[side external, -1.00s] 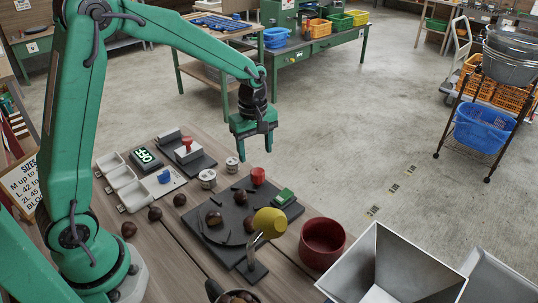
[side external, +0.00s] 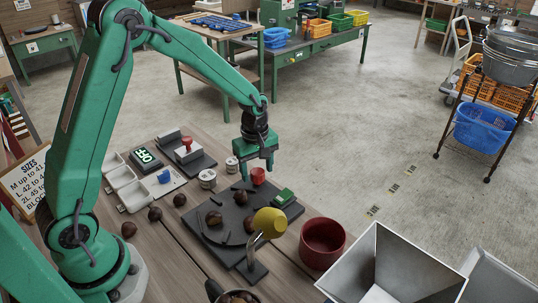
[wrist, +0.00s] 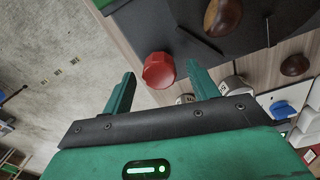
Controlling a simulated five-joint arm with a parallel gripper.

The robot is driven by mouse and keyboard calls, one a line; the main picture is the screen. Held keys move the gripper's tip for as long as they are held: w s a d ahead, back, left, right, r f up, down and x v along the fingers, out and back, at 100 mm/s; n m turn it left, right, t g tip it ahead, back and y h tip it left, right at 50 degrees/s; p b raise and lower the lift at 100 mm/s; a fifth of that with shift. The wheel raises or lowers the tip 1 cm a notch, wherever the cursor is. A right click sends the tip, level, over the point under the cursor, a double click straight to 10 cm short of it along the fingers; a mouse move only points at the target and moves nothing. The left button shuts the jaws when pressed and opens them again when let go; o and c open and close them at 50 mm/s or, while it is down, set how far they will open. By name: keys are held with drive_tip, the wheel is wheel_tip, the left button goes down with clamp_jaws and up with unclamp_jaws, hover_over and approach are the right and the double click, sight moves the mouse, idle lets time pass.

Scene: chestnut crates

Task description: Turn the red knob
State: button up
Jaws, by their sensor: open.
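The red knob (side external: 258,176) stands at the far edge of a dark board (side external: 230,245) on the wooden table. It also shows in the wrist view (wrist: 158,71), beyond the fingertips and between their lines. My gripper (side external: 258,170) points down, just above the knob in the side view. Its two fingers are apart in the wrist view (wrist: 161,80), with nothing between them. I cannot tell whether a finger touches the knob.
Several chestnuts (side external: 214,217) lie on the board and table. Two small white tins (side external: 207,179) and a red-handled stamp (side external: 187,144) are left of the knob.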

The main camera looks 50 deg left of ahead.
drive_tip(key=shift+f, duration=0.5)
drive_tip(key=c, duration=1)
